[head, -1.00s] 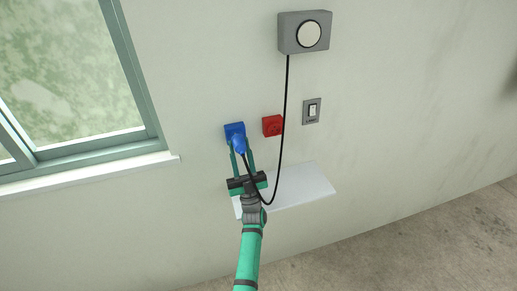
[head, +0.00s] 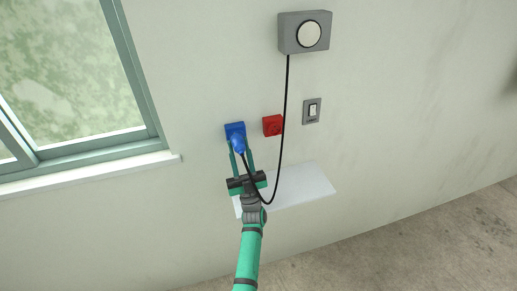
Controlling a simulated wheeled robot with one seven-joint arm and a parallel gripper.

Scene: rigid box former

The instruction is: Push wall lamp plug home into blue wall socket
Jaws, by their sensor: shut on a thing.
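The blue wall socket (head: 234,128) is on the wall, right of the window. The blue plug (head: 239,146) is at the socket's front, between the fingers of my gripper (head: 241,149), which is shut on it. From this angle plug and socket overlap, so I cannot tell how deep the plug sits. A black cord (head: 284,110) runs from the plug in a loop up to the grey wall lamp (head: 304,33) with its round white face.
A red socket (head: 272,125) and a grey switch (head: 312,111) are on the wall to the right. A white shelf (head: 303,187) lies below, behind my gripper's wrist. The window (head: 75,80) with its sill is on the left.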

